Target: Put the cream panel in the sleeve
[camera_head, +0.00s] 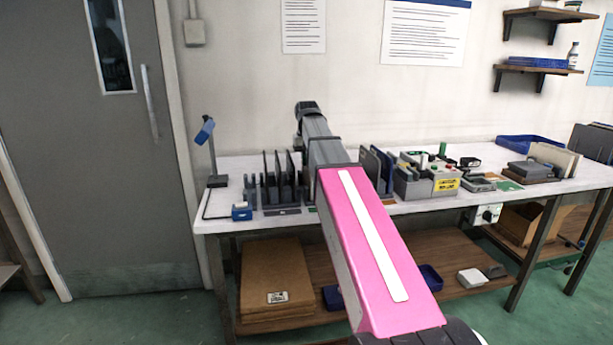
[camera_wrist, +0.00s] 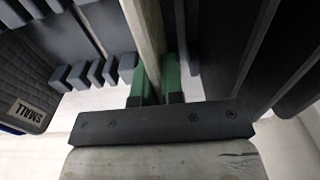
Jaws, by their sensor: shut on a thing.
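In the wrist view my gripper (camera_wrist: 156,88) has its green fingers closed on either side of the cream panel (camera_wrist: 144,28), which shows as a thin pale edge running upward between them. The panel stands roughly on edge; its lower part is hidden. In the head view my own arm covers the gripper and the held panel. I cannot tell which holder is the sleeve. A dark holder marked SMALL (camera_wrist: 35,98) is at the left of the wrist view, apart from the panel.
Dark toothed rack parts (camera_wrist: 95,72) lie left of the panel and tall dark plates (camera_wrist: 245,45) close on its right. In the head view, a dark rack with upright dividers (camera_head: 283,190) and blue-grey panels (camera_head: 377,165) flank my arm. Boxes with buttons (camera_head: 414,182) stand farther right.

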